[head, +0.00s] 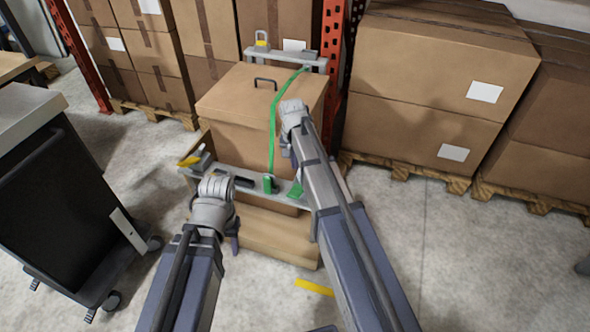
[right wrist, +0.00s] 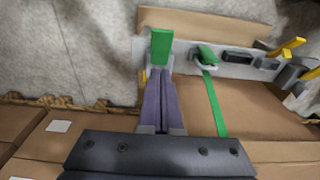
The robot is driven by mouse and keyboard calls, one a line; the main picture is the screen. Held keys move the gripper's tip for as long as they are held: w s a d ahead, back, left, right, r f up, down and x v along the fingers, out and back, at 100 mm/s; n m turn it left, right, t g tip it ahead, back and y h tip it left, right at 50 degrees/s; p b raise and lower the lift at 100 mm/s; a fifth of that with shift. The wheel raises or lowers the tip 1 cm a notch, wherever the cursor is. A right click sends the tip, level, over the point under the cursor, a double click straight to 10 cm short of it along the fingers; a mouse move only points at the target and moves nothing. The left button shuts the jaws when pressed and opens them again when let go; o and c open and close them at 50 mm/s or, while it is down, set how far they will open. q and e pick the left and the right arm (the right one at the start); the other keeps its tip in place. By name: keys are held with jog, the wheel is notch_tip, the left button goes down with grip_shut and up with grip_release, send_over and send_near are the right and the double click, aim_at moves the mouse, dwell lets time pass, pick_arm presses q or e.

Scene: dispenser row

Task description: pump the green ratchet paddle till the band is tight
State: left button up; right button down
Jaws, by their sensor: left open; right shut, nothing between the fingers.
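A green band (head: 273,125) runs over a brown carton (head: 232,101) down to a grey front rail (head: 237,189). Two green pieces are on the rail. One green piece (head: 268,185) is where the band ends; it shows on a metal bracket in the right wrist view (right wrist: 207,53). The other green piece (right wrist: 160,48), a flat paddle, is partly hidden by my right arm in the head view (head: 296,190). My right gripper (right wrist: 161,76) is shut and empty, its tips at the paddle's lower end; contact is unclear. My left gripper (head: 234,238) is open, low before the rail.
A yellow-handled part (head: 191,160) sits at the rail's left end. A rear rail (head: 287,58) carries a padlock-like item (head: 262,40). A dark cart (head: 62,200) stands left. Stacked cartons on pallets (head: 430,90) are at right.

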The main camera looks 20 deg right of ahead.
jog(key=b, duration=0.9)
send_over(295, 195)
jog(key=w, duration=0.2)
jog(key=f, duration=0.9)
jog(key=shift+s+d+f, duration=0.25)
jog(key=shift+d+f, duration=0.1)
jog(key=shift+s+a+f+b, duration=0.15)
jog(key=shift+s+f+b, duration=0.1)
jog(key=shift+f+b, duration=0.3)
jog(key=shift+s+a+f+b, duration=0.15)
jog(key=shift+s+f+b, duration=0.1)
jog(key=shift+f+b, duration=0.3)
jog(key=shift+s+a+f+b, duration=0.2)
jog(key=shift+s+f+b, duration=0.05)
jog(key=shift+f+b, duration=0.15)
